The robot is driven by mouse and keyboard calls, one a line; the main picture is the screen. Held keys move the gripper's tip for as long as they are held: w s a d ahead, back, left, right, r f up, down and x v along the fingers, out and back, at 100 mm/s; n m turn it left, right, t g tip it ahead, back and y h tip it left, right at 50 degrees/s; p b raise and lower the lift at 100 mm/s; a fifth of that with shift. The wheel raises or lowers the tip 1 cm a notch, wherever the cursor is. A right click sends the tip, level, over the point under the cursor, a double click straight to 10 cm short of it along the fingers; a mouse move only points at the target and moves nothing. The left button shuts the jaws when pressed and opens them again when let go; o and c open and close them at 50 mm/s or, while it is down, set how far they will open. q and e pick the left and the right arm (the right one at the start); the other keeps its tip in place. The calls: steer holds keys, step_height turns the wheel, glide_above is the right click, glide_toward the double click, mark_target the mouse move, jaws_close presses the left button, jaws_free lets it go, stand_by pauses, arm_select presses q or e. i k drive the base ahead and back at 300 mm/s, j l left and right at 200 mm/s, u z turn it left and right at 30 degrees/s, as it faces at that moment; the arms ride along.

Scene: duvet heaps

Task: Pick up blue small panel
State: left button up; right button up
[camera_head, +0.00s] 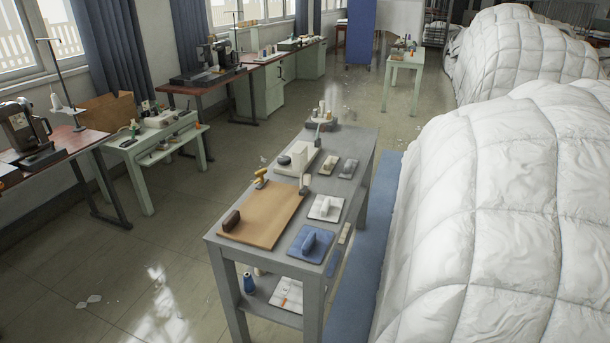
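The blue small panel (304,247) lies flat near the front right corner of the grey table (222,241). It is a square blue pad with a raised blue handle on top. It sits right of the tan board (249,227) and in front of a white panel (317,215) of similar shape. Neither of my grippers shows in the head view.
Smaller panels, a white block (306,158) and bottles stand farther back on the table. White quilted duvet heaps (500,200) rise close on the right, beside a blue strip (352,290). Sewing tables line the left wall. Floor left of the table is mostly clear.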

mark_target(311, 243)
steer(key=i+j+z, duration=0.15)
steer(key=z, duration=0.25)
steer(key=j+z, duration=0.35)
steer(key=i+j+z, duration=0.1)
steer(key=j+z, duration=0.55)
steer(key=z, duration=0.15)
steer(key=j, duration=0.6)
steer(key=k+j+z, duration=0.15)
steer(key=j, duration=1)
steer(key=j+z, duration=0.1)
steer(key=j, duration=0.45)
steer(key=k+j, duration=0.15)
steer(key=j, duration=0.4)
steer(key=k+j+z, duration=0.15)
steer(key=j, duration=0.4)
